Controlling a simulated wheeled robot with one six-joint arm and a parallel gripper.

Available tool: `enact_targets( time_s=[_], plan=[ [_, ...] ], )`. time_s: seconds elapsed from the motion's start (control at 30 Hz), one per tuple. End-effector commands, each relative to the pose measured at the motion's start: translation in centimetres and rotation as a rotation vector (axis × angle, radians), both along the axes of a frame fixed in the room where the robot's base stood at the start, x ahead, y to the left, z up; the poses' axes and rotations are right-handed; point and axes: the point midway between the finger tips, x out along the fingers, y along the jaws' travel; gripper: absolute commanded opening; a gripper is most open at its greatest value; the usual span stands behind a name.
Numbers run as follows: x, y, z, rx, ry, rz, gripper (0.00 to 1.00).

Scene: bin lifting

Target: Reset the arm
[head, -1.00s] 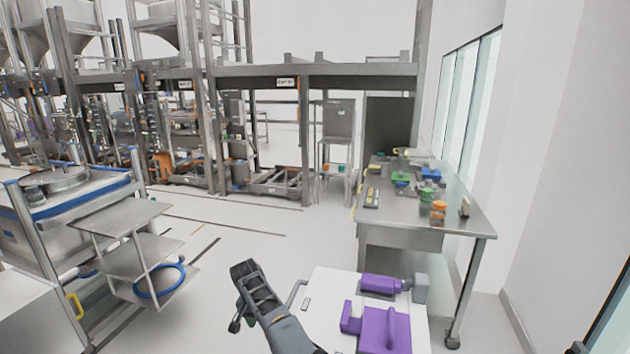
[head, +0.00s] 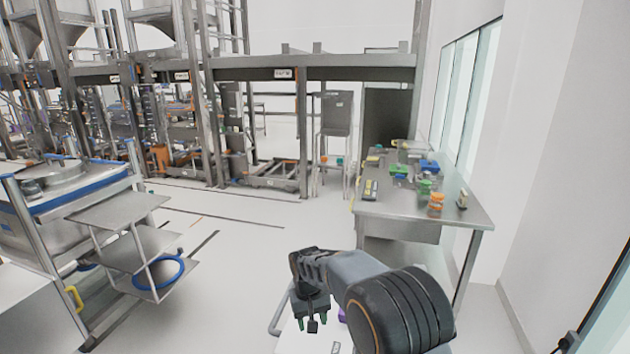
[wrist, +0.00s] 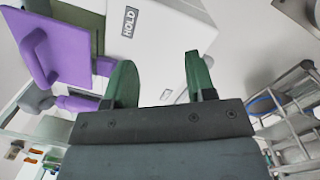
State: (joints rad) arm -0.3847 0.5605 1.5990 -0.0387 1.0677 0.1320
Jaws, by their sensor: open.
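My gripper (wrist: 158,80) shows in the wrist view as two green fingers standing apart, with nothing between them. In the head view my gripper (head: 314,322) hangs fingers down at the bottom middle, above the white surface and its metal handle. My dark, bent arm hides most of that surface there. In the wrist view the white surface (wrist: 175,30) bears a HOLD label. A purple handled part (wrist: 60,45) sits at the upper left of that view, apart from the fingers.
A steel table (head: 400,208) with small coloured items stands at the right by the windowed wall. A steel cart (head: 120,240) with shelves and a blue ring (head: 160,272) stands at the left. Metal framework (head: 340,72) spans the back. The floor (head: 240,250) between is clear.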

Motion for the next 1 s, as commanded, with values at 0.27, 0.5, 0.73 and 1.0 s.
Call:
enact_targets(
  time_s=[0.27, 0.5, 0.73, 1.0],
  plan=[
    [-10.1, -9.3, 6.3, 0.062, -0.104, -0.041, 0.51],
    [-17.9, -14.3, 8.3, 0.087, -0.215, -0.141, 0.51],
    [-20.6, -16.4, 10.7, 0.100, -0.339, -0.214, 0.51],
    [-20.6, -17.4, 12.4, 0.102, -0.410, -0.254, 0.51]
  ],
)
